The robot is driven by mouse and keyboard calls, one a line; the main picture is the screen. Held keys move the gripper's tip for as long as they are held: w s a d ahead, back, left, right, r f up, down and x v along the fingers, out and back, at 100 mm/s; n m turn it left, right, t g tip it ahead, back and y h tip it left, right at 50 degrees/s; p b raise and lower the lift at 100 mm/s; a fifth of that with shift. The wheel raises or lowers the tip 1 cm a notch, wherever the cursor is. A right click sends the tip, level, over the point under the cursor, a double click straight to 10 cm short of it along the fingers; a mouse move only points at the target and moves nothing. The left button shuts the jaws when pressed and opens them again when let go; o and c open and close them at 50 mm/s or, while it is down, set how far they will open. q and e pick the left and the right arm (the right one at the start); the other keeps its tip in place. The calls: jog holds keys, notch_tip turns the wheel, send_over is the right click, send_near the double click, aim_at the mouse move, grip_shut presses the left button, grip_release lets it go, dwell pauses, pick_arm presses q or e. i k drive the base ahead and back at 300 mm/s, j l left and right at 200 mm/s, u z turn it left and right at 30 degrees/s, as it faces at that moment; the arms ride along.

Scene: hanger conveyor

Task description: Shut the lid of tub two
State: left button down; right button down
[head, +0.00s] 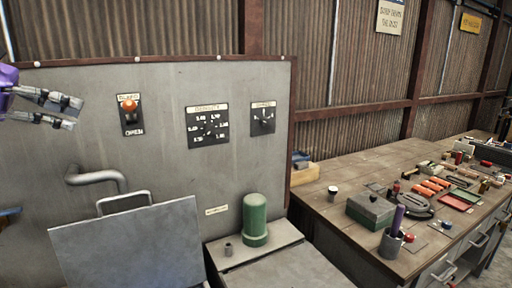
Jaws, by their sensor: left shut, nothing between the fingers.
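A flat grey lid (130,245) stands raised and tilted at the lower left, with a metal handle (124,200) along its top edge. A second flat grey surface (290,272) lies level to its right, below a ledge. I cannot read which tub is number two. My left gripper (77,112) reaches in from the left edge, above and left of the raised lid and apart from it. It is shut and empty. My right gripper is out of view. The inside of the tub is hidden behind the raised lid.
A grey panel (165,80) with a lit orange switch (129,106) and two dials stands behind. A bent pipe (98,176) sticks out above the lid. A green cylinder (255,220) stands on the ledge. A workbench (345,175) with tools stands right.

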aim_at(159, 245)
jog(key=k+l, duration=0.7)
jog(key=l, duration=0.1)
